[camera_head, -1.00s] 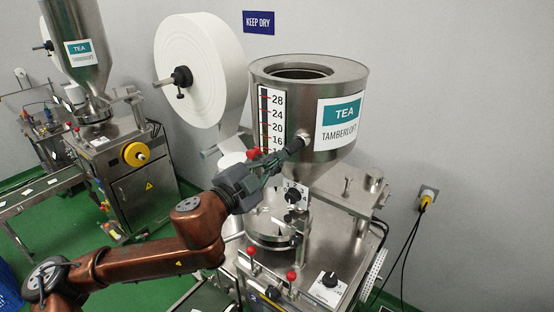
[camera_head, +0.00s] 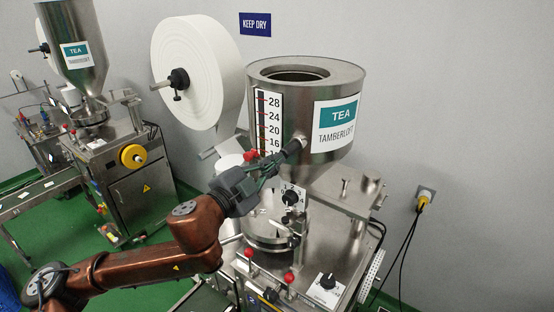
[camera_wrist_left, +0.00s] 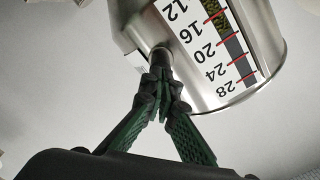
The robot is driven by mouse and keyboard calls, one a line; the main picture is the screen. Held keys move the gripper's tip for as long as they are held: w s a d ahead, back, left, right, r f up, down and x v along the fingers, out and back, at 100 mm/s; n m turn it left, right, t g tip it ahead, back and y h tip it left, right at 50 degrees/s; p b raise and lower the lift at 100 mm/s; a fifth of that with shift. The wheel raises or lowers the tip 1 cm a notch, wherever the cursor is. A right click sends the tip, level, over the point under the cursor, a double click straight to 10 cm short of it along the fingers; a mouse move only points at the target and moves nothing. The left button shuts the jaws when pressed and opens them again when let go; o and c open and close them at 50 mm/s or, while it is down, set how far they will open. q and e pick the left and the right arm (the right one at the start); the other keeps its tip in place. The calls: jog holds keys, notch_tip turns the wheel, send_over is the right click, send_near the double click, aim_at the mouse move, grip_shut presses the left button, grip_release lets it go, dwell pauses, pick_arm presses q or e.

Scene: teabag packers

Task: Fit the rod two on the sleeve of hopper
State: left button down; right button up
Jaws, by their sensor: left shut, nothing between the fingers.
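The steel hopper (camera_head: 265,137) with its tea label and level scale stands at the centre of the head view. A short metal sleeve (camera_head: 304,143) sticks out low on its side; it also shows in the left wrist view (camera_wrist_left: 160,55). My left gripper (camera_head: 287,150) is shut and empty, with its dark fingertips right at the sleeve's mouth. In the left wrist view its green fingers (camera_wrist_left: 162,88) meet just in front of the sleeve; I cannot tell if they touch it. I cannot make out rod two. My right gripper is out of view.
A white paper roll (camera_head: 212,75) stands behind and left of the hopper. A second machine (camera_head: 128,185) stands far left. The wall right of the hopper is clear apart from a socket (camera_head: 425,195).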

pick_arm(q)
jog(key=v, duration=0.9)
